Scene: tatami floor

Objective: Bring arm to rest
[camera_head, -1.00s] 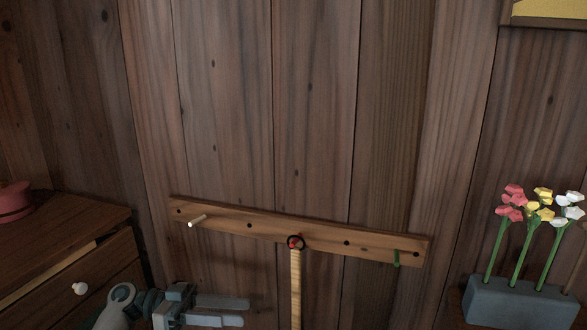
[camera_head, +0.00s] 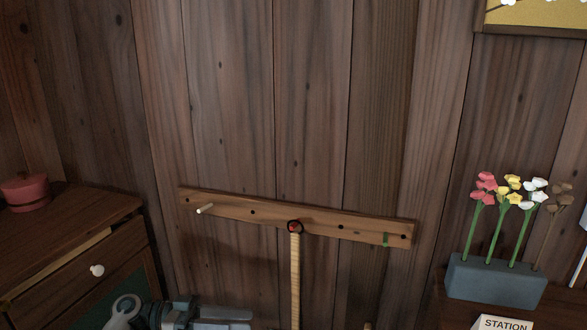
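My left gripper (camera_head: 222,319) shows at the bottom of the head view, left of the middle. Its two grey fingers point right and are spread apart, with nothing seen between them; its lower part is cut off by the frame edge. A wooden peg rail (camera_head: 262,213) is on the plank wall above and to the right of it. A pale strap-like item (camera_head: 295,278) with a dark ring at its top hangs from a red peg on the rail, to the right of the gripper and apart from it. My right gripper is not in view.
A wooden drawer cabinet (camera_head: 70,214) with a white knob stands at the left, with a round red box (camera_head: 25,192) on top. At the right, a blue-grey block (camera_head: 494,279) holds several flowers, behind a STATION sign (camera_head: 504,324). A pale peg (camera_head: 205,209) sticks out of the rail.

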